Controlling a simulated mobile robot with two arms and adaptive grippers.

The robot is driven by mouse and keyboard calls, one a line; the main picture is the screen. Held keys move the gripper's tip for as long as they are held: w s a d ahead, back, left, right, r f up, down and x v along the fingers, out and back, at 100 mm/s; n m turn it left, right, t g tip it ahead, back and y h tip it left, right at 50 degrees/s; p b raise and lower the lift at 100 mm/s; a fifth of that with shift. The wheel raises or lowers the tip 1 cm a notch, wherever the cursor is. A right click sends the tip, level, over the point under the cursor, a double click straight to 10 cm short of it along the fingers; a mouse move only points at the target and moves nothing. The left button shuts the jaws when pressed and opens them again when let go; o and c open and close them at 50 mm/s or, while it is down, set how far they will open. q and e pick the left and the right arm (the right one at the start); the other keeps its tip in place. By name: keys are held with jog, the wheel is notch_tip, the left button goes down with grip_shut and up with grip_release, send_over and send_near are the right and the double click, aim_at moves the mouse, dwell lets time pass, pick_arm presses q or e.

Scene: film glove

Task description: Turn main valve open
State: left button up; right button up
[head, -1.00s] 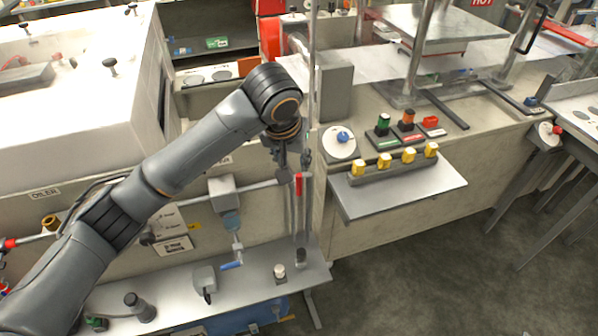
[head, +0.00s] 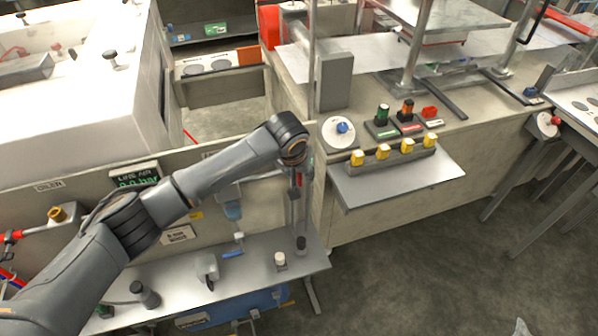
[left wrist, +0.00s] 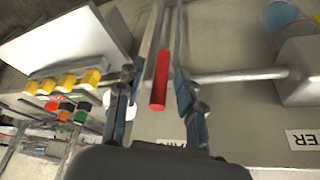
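A valve with a red lever handle (left wrist: 160,80) sits on a grey pipe (left wrist: 235,75) in the left wrist view. In the head view the red handle (head: 298,180) shows just below my left wrist, partly covered. My left gripper (left wrist: 152,103) is open, with one finger on each side of the red handle and visible gaps between. In the head view my left gripper (head: 298,170) is mostly hidden behind my own wrist. My right gripper does not show.
A grey shelf (head: 400,185) with several yellow switches stands out to the right. A bench (head: 325,262) with small knobs and a blue lever (head: 233,254) lies below. A line air display (head: 135,177) is on the panel at left.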

pick_arm(q)
grip_shut()
